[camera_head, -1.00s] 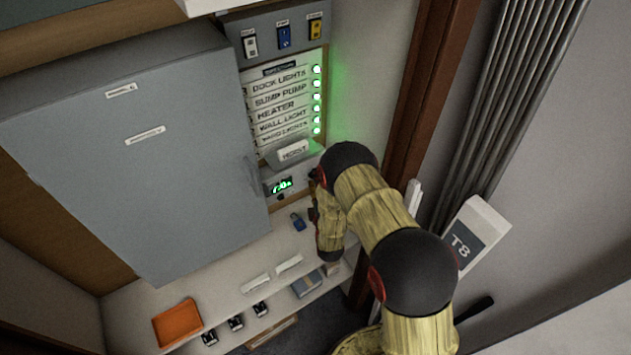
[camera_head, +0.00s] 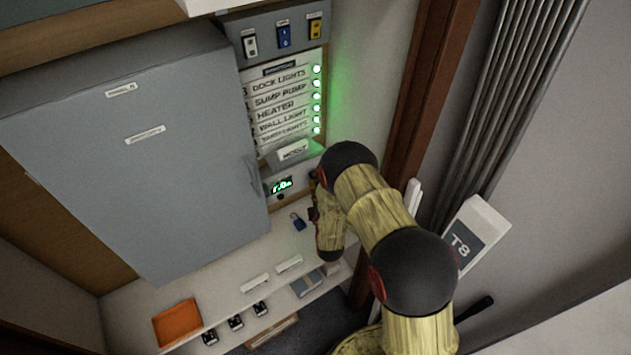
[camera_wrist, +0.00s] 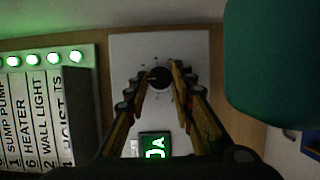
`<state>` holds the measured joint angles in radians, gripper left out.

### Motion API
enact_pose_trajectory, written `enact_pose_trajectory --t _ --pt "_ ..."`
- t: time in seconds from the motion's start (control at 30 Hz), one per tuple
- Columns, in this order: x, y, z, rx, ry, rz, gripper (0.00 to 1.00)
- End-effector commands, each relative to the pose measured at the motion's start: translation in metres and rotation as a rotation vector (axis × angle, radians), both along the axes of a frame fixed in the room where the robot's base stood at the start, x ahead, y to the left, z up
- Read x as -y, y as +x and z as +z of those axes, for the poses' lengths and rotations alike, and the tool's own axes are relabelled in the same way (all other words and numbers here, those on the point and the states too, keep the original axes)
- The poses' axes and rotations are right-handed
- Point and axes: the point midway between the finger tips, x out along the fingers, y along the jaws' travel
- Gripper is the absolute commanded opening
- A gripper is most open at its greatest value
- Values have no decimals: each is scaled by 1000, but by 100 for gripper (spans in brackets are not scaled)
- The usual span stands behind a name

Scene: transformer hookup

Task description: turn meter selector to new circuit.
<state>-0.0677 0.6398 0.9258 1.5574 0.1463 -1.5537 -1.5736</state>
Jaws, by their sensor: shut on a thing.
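The meter (camera_wrist: 190,48) is a pale panel with a lit green display (camera_wrist: 154,146), which also shows in the head view (camera_head: 281,186). Its selector is a dark round knob (camera_wrist: 158,78) with small marks around it. My gripper (camera_wrist: 161,80) is at the knob, one finger on each side, shut on it. In the head view my arm hides the knob and most of the gripper. The display's full reading is too small to tell.
A circuit panel with labelled rows (camera_head: 280,101) and several green lights stands above the meter. A large grey cabinet (camera_head: 130,200) is at the left. The shelf below holds a blue padlock (camera_head: 298,222) and an orange tray (camera_head: 177,323). A T8 box (camera_head: 468,238) is at the right.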

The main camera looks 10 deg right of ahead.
Motion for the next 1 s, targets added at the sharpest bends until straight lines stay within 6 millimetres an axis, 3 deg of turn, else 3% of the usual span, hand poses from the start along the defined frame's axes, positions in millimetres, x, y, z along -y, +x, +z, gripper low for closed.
enact_pose_trajectory --t 0.47,1.0 --pt "0 0 1 -45 132 0 0" --pt "2 0 4 -197 600 0 0"
